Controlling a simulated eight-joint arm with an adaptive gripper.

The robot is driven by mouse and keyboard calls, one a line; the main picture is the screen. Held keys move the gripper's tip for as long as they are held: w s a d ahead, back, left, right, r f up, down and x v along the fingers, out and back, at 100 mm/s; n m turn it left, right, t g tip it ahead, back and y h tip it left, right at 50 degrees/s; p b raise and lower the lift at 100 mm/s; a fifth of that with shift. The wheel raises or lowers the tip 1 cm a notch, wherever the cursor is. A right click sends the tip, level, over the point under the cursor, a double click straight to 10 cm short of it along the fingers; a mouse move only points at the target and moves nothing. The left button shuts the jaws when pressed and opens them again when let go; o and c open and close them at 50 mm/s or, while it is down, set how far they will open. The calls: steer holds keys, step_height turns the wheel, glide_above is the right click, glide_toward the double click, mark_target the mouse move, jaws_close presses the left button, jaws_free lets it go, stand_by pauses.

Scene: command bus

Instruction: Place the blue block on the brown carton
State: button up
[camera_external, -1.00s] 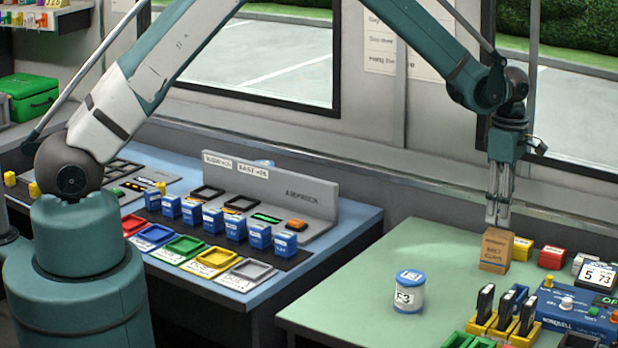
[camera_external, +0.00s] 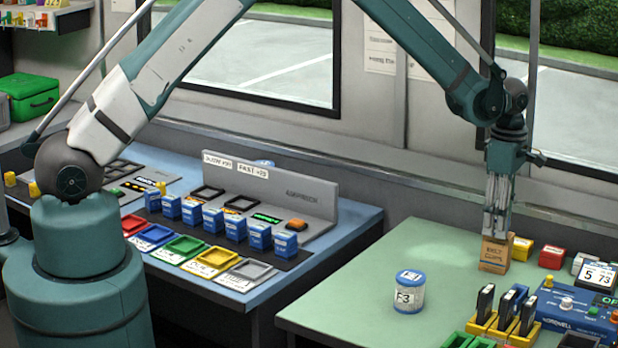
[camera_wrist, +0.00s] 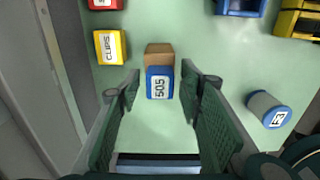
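The brown carton (camera_external: 495,259) stands upright on the green table, and its top shows in the wrist view (camera_wrist: 160,49). In the wrist view a blue block (camera_wrist: 160,84) marked 505 lies directly against the carton's near side in the picture. I cannot tell whether it is on the carton or in front of it. The external view shows no blue there; my fingers cover the carton's top. My gripper (camera_wrist: 160,75) is open. Its fingers are on both sides of the blue block with a visible gap each side. In the external view my gripper (camera_external: 497,225) points down right at the carton.
A white and blue can (camera_external: 409,292) stands to the left. Yellow holders (camera_external: 505,325) and a blue device (camera_external: 575,310) are in front. Several blue blocks (camera_external: 213,219) line the other counter.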

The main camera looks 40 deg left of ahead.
steer(key=shift+r, duration=0.15)
step_height(320, 180, up, 12)
stand_by(0.8)
stand_by(0.6)
